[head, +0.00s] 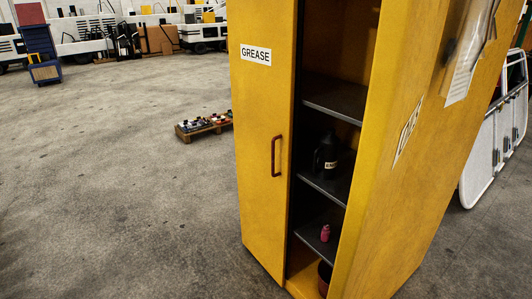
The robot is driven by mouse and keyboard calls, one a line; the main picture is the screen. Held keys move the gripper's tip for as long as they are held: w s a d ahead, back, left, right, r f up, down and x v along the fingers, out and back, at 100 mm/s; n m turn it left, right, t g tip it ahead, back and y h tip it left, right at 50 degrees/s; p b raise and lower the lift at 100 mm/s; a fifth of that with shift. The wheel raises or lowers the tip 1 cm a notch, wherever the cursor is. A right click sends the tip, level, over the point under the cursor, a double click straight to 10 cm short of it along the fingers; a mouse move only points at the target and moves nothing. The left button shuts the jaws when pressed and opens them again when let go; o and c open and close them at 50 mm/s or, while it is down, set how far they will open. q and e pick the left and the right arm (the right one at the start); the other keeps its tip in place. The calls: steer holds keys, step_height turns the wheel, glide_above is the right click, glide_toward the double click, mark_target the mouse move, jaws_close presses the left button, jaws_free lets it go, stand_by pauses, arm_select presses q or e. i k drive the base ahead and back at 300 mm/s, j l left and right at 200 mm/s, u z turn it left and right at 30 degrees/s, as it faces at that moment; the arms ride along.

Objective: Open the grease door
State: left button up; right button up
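The grease door (262,150) is the tall yellow left-hand front panel of a cabinet in the head view. It bears a white label reading GREASE (256,55) near its top. It looks shut. Its dark reddish handle (276,156) is an upright bar near the door's right edge. Neither of my grippers is in view.
Right of the door the cabinet stands open, with dark shelves (325,187), a black jug (327,158) and a pink bottle (325,233). A yellow panel (400,200) bounds the opening on the right. Left floor is clear.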

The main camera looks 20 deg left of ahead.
mark_target(262, 38)
steer(key=j+z, duration=0.25)
steer(key=j, duration=2.05)
